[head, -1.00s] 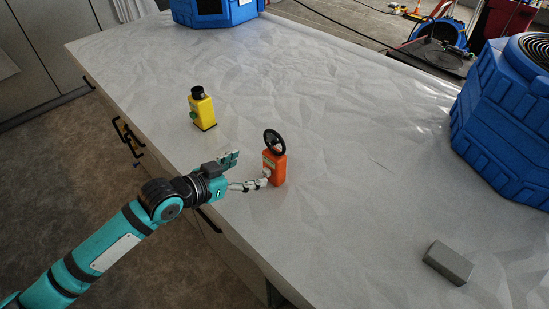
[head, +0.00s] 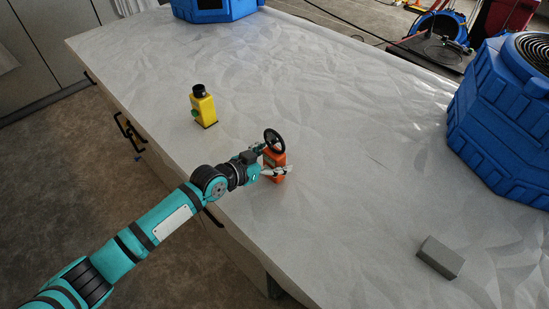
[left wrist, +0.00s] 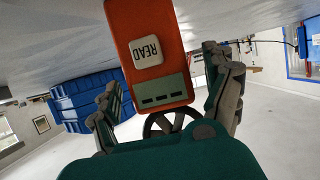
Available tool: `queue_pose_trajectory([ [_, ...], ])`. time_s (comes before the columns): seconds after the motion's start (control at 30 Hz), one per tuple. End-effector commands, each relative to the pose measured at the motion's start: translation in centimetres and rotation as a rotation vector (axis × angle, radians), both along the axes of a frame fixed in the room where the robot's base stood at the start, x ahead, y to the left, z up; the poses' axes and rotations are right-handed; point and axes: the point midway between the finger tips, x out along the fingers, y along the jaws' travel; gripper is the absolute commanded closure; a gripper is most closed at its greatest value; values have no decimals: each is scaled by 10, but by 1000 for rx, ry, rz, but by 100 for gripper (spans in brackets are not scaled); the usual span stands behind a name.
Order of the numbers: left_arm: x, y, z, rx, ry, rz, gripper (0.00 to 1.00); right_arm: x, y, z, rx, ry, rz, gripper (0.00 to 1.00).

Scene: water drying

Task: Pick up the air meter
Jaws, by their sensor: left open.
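The air meter (head: 275,158) is an orange handheld box with a black fan wheel on top. It stands upright on the white table near its left edge. My left gripper (head: 276,161) is at the meter, with its open fingers on either side of the orange body. In the left wrist view, the meter (left wrist: 160,22) appears upside down with a READ button and a small display. It sits between the spread fingers of my left gripper (left wrist: 165,95), and gaps show on both sides. My right gripper is not in view.
A yellow meter (head: 203,108) with a black top stands farther back on the white table (head: 350,130). A grey block (head: 441,257) lies at the front right. Blue machines stand at the back (head: 215,10) and right (head: 505,125). The middle of the table is clear.

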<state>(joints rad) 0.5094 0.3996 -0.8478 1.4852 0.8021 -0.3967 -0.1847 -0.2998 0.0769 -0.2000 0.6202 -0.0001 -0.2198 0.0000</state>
Motion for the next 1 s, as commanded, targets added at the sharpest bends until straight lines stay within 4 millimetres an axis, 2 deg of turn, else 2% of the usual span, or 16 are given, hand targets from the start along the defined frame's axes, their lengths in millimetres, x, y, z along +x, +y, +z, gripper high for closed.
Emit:
queue_pose_trajectory([
  [0.1, 0, 0, 0, 1, 1, 0, 17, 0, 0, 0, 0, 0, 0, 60],
  [0.6, 0, 0, 0, 0, 0, 0, 80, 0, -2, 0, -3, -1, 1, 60],
  [0.87, -1, 0, 1, 0, 0, 0, 80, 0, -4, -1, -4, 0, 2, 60],
  [1.0, 0, 0, 8, 0, -3, -2, 80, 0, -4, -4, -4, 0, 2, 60],
])
